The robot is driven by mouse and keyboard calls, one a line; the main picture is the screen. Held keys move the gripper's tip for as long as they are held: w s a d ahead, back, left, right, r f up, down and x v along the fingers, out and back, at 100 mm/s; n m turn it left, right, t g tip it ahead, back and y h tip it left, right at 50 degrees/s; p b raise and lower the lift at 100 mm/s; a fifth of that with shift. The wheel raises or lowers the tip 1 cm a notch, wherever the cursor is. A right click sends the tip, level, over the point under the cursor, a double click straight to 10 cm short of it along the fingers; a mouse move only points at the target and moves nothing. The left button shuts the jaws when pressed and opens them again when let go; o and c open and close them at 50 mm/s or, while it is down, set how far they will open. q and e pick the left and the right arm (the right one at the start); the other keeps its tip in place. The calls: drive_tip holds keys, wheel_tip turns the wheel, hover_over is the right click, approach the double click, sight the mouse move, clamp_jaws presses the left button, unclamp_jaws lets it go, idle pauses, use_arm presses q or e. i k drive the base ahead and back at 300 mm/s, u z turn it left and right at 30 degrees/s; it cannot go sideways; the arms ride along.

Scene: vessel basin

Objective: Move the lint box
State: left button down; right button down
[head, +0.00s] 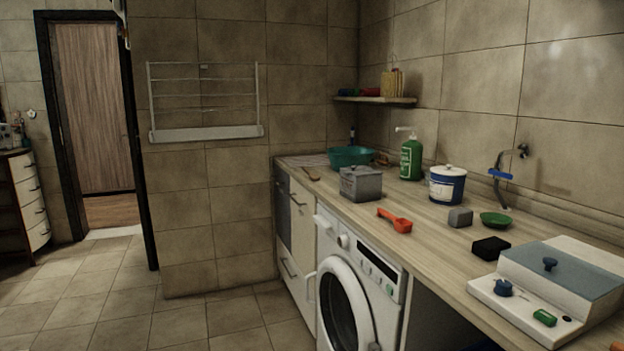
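A grey lidded box (361,186) with a small knob on top stands upright on the wooden counter (437,229), near its front edge and above the washing machine. It is the most box-like thing in view, but no label shows that it is the lint box. A small plain grey block (460,217) and a black block (491,247) lie further right on the counter. Neither of my grippers is in view, and nothing is touching the grey lidded box.
A teal basin (351,156) stands behind the grey box. A green pump bottle (411,158), a blue-white tub (447,185), a red scoop (395,221), a green dish (495,220) and a grey-lidded appliance (560,280) share the counter. The floor (225,325) at left is clear.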

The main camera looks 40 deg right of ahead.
sight(358, 190)
drive_tip(key=u, duration=0.05)
drive_tip(key=i, duration=2.5)
drive_tip(key=z, duration=0.75)
drive_tip(key=i, duration=1.7)
drive_tip(key=z, duration=1.35)
